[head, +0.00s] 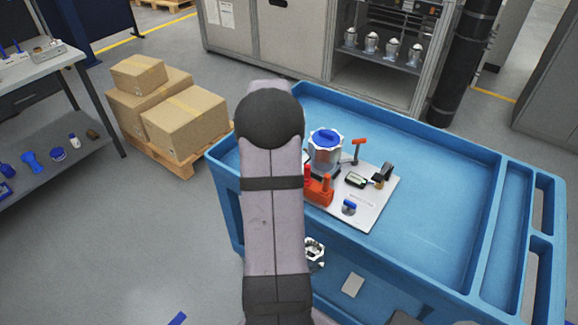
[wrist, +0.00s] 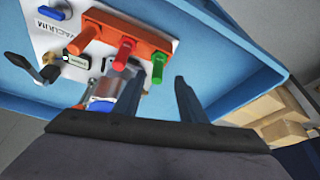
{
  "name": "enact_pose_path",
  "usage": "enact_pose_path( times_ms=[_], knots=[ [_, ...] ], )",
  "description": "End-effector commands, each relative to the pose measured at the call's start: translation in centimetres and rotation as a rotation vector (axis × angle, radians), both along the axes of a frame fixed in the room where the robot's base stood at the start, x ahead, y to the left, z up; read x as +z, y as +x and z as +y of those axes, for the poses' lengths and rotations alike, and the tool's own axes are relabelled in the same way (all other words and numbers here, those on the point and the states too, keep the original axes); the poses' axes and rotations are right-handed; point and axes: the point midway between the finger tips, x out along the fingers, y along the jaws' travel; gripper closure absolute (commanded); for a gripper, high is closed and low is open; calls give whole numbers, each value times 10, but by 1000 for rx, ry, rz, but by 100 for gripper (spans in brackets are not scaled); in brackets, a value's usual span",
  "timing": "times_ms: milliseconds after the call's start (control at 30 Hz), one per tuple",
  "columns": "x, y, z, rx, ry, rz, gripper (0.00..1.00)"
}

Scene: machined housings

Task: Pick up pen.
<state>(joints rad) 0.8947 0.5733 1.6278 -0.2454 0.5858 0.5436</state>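I cannot single out a pen for certain. An orange block (wrist: 128,38) on a white board carries upright red (wrist: 123,54) and green (wrist: 158,66) stick-like pieces, which could be pens or pegs. The orange block also shows in the head view (head: 318,191), partly behind my arm. My gripper (wrist: 158,77) is open, its two dark blue fingers apart with nothing seen held between them. The green piece appears just beyond the gap between the fingertips. In the head view my arm hides the gripper.
The white board (head: 375,213) lies in a blue cart tray (head: 440,235). It also bears a clear canister with a blue lid (head: 325,150), a small gauge (head: 356,180) and valve handles. The tray's right part is clear. Cardboard boxes (head: 185,122) stand on a pallet left.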

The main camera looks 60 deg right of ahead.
Motion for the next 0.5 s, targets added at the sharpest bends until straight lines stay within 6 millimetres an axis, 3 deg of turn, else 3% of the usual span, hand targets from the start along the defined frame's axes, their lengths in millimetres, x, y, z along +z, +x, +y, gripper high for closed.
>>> enact_pose_path(
  times_ms=[500],
  knots=[
    [-20, 3, -9, 1, -1, 0, 62]
  ],
)
